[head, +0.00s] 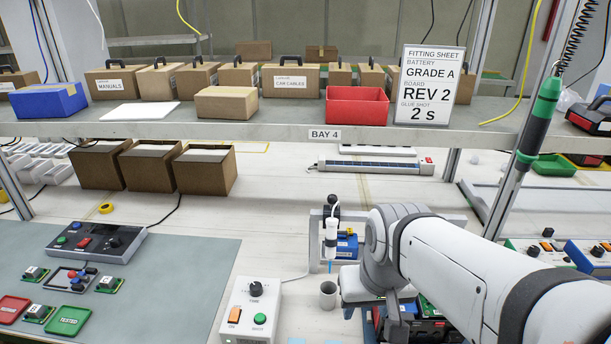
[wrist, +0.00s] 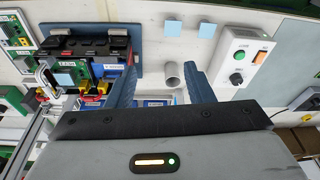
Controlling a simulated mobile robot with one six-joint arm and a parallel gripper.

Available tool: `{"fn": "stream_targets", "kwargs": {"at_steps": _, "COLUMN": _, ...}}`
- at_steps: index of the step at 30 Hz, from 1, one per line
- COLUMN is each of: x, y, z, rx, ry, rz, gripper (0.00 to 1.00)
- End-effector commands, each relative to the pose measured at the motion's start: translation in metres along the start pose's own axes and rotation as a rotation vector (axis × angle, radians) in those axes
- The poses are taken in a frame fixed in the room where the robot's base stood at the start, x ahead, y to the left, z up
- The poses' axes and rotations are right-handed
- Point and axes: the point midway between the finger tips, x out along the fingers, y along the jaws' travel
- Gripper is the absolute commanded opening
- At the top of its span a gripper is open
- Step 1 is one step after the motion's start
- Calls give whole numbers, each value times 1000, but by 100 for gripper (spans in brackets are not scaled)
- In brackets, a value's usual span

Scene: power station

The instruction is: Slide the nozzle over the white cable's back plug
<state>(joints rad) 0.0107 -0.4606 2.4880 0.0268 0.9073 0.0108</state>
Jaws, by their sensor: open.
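A white glue syringe (head: 331,232) with a thin blue nozzle tip (head: 330,266) hangs upright in a stand, point down, in the head view. A small grey-white cup (head: 328,294) stands below the tip; a round open cup (wrist: 173,75) also shows in the wrist view. My gripper (wrist: 160,76) is open and empty, its two blue-grey fingers spread on either side of the bench space beside the cup. A green board (wrist: 92,82) with connectors lies left of the fingers. I cannot make out the white cable or its back plug; the arm hides part of that area in the head view.
A control box (head: 248,309) with a dial and buttons stands left of the cup. A blue fixture (wrist: 130,48) with dark and red parts sits left of the gripper. Small light-blue pads (wrist: 173,27) lie on the bench. The shelf above holds boxes and a fitting sheet (head: 430,88).

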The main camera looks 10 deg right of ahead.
Motion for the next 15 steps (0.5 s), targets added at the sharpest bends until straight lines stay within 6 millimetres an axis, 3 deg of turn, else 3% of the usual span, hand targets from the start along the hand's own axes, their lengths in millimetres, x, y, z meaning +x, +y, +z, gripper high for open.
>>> {"fn": "stream_targets", "kwargs": {"at_steps": 7, "x": 2, "y": -16, "z": -44, "rx": 380, "ry": -155, "rz": -187, "gripper": 47}}
{"fn": "stream_targets", "kwargs": {"at_steps": 15, "x": 9, "y": -26, "z": -134, "rx": 966, "ry": -387, "rz": -492, "gripper": 47}}
